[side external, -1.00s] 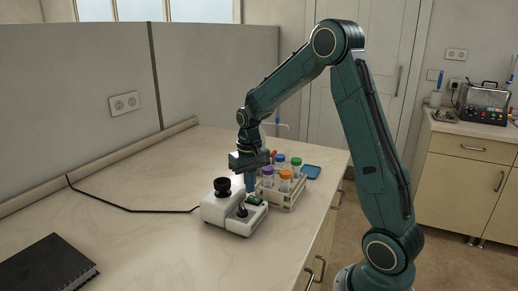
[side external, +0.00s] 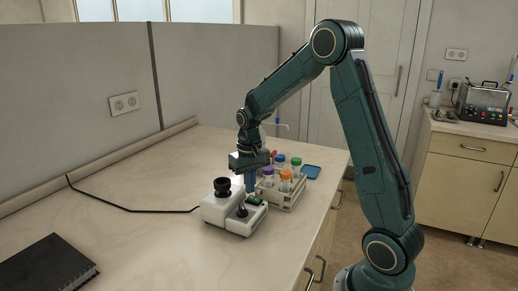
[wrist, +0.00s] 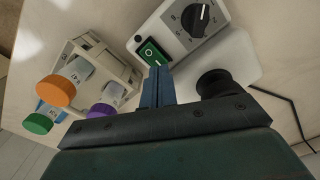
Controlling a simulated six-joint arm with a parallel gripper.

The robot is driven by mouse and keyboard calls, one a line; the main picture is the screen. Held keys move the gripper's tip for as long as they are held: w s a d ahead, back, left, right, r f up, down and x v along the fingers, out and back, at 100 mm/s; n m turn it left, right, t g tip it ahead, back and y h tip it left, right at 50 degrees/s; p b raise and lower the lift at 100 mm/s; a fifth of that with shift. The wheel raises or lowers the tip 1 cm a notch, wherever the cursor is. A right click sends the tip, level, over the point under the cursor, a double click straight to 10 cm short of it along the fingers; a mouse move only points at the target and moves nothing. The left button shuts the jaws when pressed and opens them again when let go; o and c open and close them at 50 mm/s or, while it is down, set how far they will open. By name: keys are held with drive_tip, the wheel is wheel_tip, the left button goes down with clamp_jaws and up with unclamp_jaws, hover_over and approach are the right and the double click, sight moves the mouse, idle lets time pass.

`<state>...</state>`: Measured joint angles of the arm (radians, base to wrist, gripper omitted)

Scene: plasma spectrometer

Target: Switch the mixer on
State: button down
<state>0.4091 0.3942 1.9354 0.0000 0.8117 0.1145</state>
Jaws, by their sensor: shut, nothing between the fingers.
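The mixer (side external: 216,209) is a white box on the bench with a black cup on top and a black dial on its front. The wrist view shows its body (wrist: 231,60), the dial (wrist: 195,19), the black cup (wrist: 217,83) and a green rocker switch (wrist: 153,52). The green switch also shows in the side view (side external: 254,200). My gripper (side external: 251,188) points down at the mixer's switch side, its blue fingers shut and empty. In the wrist view the fingertips (wrist: 158,72) are right beside the green switch's near edge. I cannot tell whether they touch it.
A rack (side external: 291,199) of several capped tubes stands close to the right of the mixer. A blue dish (side external: 311,172) lies behind it. A black cable (side external: 125,208) runs left from the mixer. A black notebook (side external: 46,266) lies front left.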

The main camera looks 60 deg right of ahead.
sight(250, 198)
drive_tip(key=shift+f, duration=1)
idle(0.8)
drive_tip(key=shift+r, duration=3.55)
drive_tip(key=s+a+r+n+t, duration=0.2)
drive_tip(key=s+a+r+n, duration=0.1)
drive_tip(key=s+a+r, duration=0.55)
drive_tip(key=s+a+r+n+t, duration=0.1)
drive_tip(key=s+a+n+t, duration=0.2)
drive_tip(key=s+a, duration=0.5)
drive_tip(key=s, duration=0.3)
drive_tip(key=shift+s+r+t, duration=0.25)
drive_tip(key=shift+s+t, duration=0.05)
drive_tip(key=shift+s, duration=0.05)
